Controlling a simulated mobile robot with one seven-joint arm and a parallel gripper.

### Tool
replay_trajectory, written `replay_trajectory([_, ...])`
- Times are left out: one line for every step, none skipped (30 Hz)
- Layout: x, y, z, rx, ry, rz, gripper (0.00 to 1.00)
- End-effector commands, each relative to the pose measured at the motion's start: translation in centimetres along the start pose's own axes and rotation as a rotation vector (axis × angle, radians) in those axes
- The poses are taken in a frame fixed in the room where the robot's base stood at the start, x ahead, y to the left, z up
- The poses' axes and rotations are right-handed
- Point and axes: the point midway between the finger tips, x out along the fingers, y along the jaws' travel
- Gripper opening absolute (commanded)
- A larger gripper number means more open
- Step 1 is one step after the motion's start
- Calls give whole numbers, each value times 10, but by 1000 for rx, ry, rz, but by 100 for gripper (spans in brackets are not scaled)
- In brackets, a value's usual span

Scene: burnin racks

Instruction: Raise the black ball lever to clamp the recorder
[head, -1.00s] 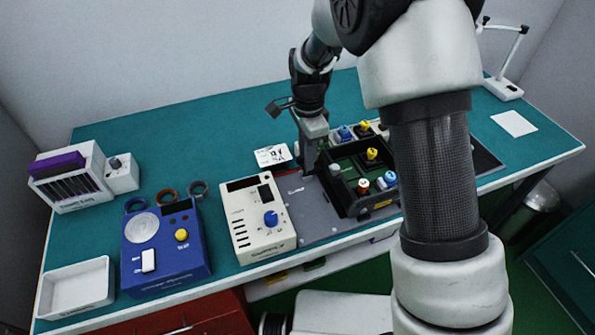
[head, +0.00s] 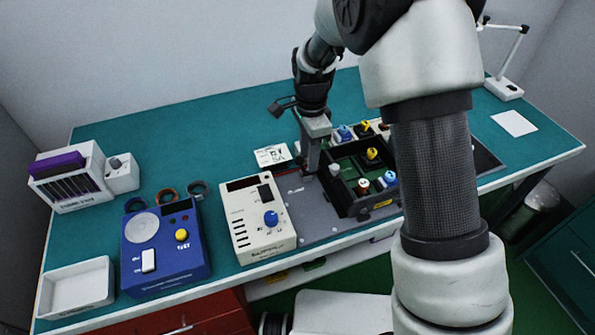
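My gripper (head: 309,168) points down at the left edge of a black-framed rack with a green floor, above the grey base plate (head: 318,222). Its fingers look close together, but I cannot tell whether they hold anything. The black ball lever is not distinguishable; the gripper and arm may hide it. The black frame (head: 337,197) holds several small parts, among them a yellow-topped knob (head: 372,154), a blue-topped one (head: 390,178) and a brown-and-white one (head: 362,186). I cannot tell which thing is the recorder.
A cream supply box (head: 257,220) with a blue knob stands left of the plate. Further left are a blue tester (head: 165,252), a white tray (head: 76,288) and a white rack (head: 72,178).

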Motion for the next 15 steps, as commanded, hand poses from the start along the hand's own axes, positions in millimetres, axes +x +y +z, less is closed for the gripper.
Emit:
replay_trajectory([0,0,0,0,0,0,33])
replay_trajectory([0,0,0,0,0,0,33])
replay_trajectory([-1,0,0,0,0,0,33])
replay_trajectory([-2,0,0,0,0,0,33])
replay_trajectory([-3,0,0,0,0,-1,33])
replay_trajectory([-6,0,0,0,0,-1,33])
replay_trajectory([-8,0,0,0,0,-1,33])
replay_trajectory([-10,0,0,0,0,-1,33])
replay_trajectory([-14,0,0,0,0,-1,33])
replay_trajectory([-16,0,0,0,0,-2,33])
replay_trajectory([-19,0,0,0,0,-2,33])
replay_trajectory([-22,0,0,0,0,-2,33])
replay_trajectory([-24,0,0,0,0,-2,33])
replay_trajectory([-27,0,0,0,0,-2,33])
replay_trajectory([-30,0,0,0,0,-2,33])
